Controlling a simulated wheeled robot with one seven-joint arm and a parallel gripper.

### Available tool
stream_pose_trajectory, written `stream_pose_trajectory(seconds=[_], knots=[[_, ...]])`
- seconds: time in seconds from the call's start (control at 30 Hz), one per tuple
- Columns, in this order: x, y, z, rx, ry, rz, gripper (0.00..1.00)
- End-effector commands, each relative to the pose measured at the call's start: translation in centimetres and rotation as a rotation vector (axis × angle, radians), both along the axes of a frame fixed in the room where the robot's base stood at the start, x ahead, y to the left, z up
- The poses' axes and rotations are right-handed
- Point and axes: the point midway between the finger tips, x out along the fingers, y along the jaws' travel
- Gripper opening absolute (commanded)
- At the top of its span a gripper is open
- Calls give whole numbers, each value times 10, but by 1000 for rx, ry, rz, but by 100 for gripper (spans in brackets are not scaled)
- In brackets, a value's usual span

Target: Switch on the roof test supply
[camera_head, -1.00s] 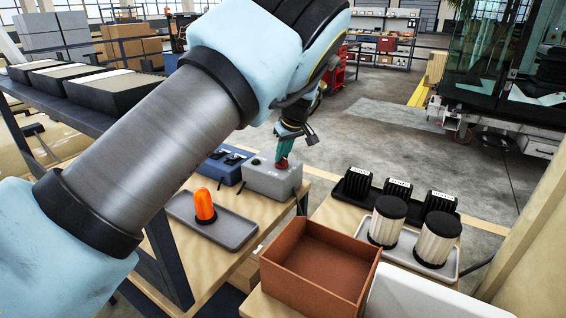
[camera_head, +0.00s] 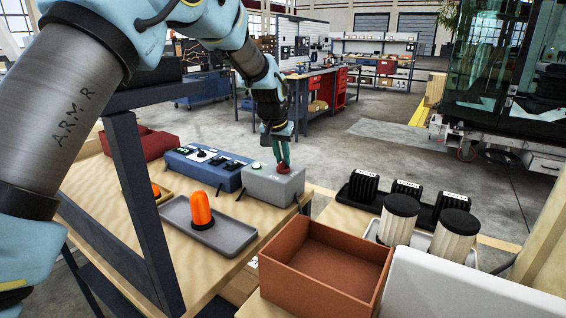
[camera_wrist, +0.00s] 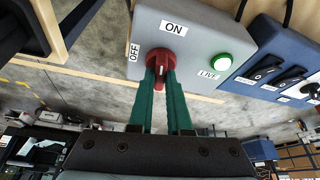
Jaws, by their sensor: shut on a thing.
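The grey supply box (camera_head: 273,184) stands on the wooden bench. In the wrist view the box (camera_wrist: 205,28) carries a red rotary knob (camera_wrist: 165,56), an OFF label (camera_wrist: 134,51) and an ON label (camera_wrist: 173,27). The knob's grip bar stands roughly in line with ON. The round lamp (camera_wrist: 221,62) marked LIVE glows bright green; it also shows green in the head view (camera_head: 256,165). My gripper (camera_wrist: 163,76), with green fingers, is shut on the red knob. In the head view my gripper (camera_head: 282,163) comes down onto the knob.
A blue switch box (camera_head: 208,167) adjoins the grey box on the left. An orange beacon (camera_head: 201,210) stands on a grey tray (camera_head: 236,237) in front. An empty brown bin (camera_head: 325,262) and black-capped cylinders (camera_head: 397,218) stand to the right. A dark post (camera_head: 140,205) rises near my arm.

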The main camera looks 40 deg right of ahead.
Motion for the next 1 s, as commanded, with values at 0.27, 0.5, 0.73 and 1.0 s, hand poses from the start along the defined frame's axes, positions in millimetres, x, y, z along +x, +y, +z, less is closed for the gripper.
stream_pose_trajectory(seconds=[0.27,0.5,0.73,1.0], knots=[[2,0,0,-1,0,-151,0],[2,0,0,-1,-1,-212,0],[1,0,1,0,0,-225,0],[1,0,0,0,0,-224,20]])
